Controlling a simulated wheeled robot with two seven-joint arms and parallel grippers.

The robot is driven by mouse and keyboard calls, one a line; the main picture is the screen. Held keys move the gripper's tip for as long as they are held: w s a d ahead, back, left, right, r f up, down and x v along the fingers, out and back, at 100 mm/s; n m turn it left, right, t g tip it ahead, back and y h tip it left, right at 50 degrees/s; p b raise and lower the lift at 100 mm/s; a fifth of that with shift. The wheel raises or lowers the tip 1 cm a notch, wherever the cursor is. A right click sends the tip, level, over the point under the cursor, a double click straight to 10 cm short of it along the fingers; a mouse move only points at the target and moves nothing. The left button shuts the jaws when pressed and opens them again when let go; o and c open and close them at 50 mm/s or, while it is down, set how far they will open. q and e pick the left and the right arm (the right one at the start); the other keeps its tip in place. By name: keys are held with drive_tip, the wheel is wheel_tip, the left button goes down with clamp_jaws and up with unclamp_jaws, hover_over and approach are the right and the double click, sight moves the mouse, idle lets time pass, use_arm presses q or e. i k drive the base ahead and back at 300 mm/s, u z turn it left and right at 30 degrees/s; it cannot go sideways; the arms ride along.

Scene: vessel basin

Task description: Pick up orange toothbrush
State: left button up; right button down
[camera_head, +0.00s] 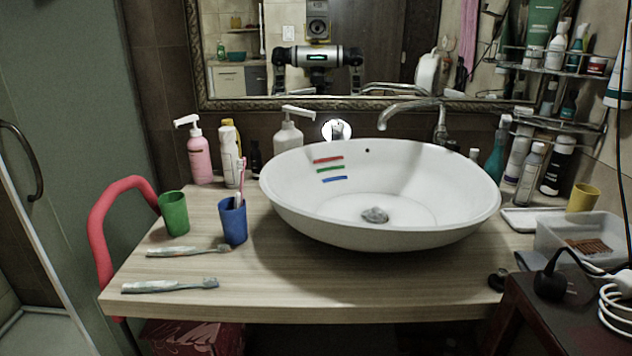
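Two toothbrushes lie flat on the left part of the wooden counter, bristle heads to the right. The farther toothbrush (180,251) has a pale handle with a faint orange tint. The nearer toothbrush (165,287), close to the front edge, has a pale handle with greyish and faint orange marks. Their colours are too dull to tell surely which is the orange one. A pink and white toothbrush (240,175) stands in the blue cup (233,222). Neither of my grippers is in view.
A green cup (174,213) stands behind the farther toothbrush. A large white basin (380,235) fills the counter's middle. Bottles, including a pink pump bottle (199,158), line the back. A red curved bar (103,215) rises at the left edge. Counter around the two lying toothbrushes is clear.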

sight(172, 251)
drive_tip(key=k, duration=0.5)
drive_tip(key=u, duration=1.45)
drive_tip(key=i, duration=0.8)
drive_tip(key=z, duration=1.3)
